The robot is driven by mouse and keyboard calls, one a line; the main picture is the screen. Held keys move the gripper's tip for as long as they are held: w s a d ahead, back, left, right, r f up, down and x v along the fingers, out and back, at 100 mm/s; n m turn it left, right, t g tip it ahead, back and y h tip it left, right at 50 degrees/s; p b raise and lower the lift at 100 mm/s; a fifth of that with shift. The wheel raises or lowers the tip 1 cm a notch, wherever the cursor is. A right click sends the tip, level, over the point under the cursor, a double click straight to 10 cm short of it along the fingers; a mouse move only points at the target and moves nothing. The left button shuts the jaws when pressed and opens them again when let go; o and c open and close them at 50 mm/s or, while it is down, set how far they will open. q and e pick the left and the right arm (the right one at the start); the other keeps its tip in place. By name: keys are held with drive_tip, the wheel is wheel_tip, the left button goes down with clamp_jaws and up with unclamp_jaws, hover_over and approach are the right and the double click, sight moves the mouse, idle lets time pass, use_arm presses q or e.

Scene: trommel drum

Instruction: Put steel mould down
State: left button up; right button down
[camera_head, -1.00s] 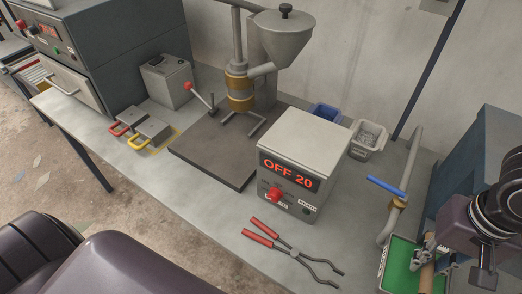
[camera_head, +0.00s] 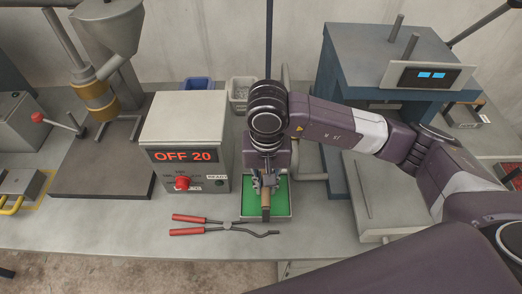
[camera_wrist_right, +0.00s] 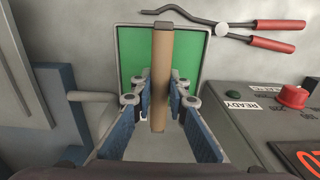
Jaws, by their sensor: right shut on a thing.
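My right gripper (camera_head: 266,190) points down over a green-lined tray (camera_head: 280,211) on the bench. It is shut on an upright-looking tan bar (camera_wrist_right: 161,70), whose end also shows in the head view (camera_head: 266,205). In the right wrist view the fingers (camera_wrist_right: 160,90) lie on either side of the bar. I cannot tell whether the bar touches the tray. A grey metal block with a yellow handle (camera_head: 20,185), which looks like a mould, lies on the bench at the far left. No part of my left gripper shows.
A control box reading OFF 20 (camera_head: 185,125) stands left of the gripper. Red-handled tongs (camera_head: 205,226) lie in front of it. A blue press (camera_head: 360,60) stands at the right. Blue (camera_head: 197,84) and grey (camera_head: 240,90) bins stand behind.

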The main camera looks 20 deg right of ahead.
drive_tip(key=w+d+f+p, duration=0.1)
drive_tip(key=w, duration=0.2)
drive_tip(key=w+d+f+p, duration=0.1)
drive_tip(key=w+p, duration=0.1)
drive_tip(key=w, duration=0.2)
drive_tip(key=w+d+f+p, duration=0.1)
drive_tip(key=w+p, duration=0.1)
drive_tip(key=w, duration=0.2)
drive_tip(key=shift+f, duration=0.25)
drive_tip(key=shift+f+b, duration=0.2)
drive_tip(key=shift+b, duration=0.1)
drive_tip(key=c, duration=1.9)
unclamp_jaws()
drive_tip(key=shift+s, duration=0.1)
drive_tip(key=shift+r, duration=0.15)
